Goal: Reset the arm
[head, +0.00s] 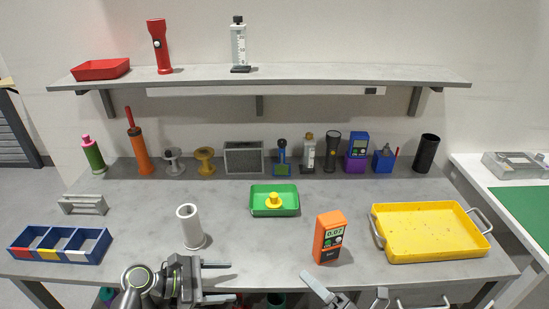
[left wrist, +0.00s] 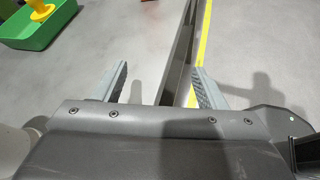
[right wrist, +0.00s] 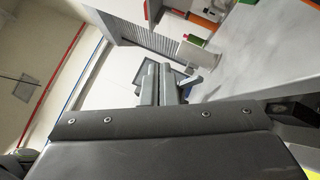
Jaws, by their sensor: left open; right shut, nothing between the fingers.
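My left gripper (head: 216,282) is over the table's front edge, in front of the white tube and left of centre. Its fingers are open with nothing between them; they also stand apart in the left wrist view (left wrist: 158,84). My right gripper (head: 314,285) is at the front edge, below the orange meter. Its fingers are closed together and empty; they also show in the right wrist view (right wrist: 158,84). The lower parts of both arms are cut off by the bottom of the head view. No separate rotary jig is clearly recognisable.
A white tube (head: 190,228), a green tray (head: 286,208) with a yellow piece (head: 273,200), an orange meter (head: 329,238) and a yellow tray (head: 430,235) stand on the table. A blue divided bin (head: 59,259) is at left. Several tools line the back below a shelf (head: 340,75).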

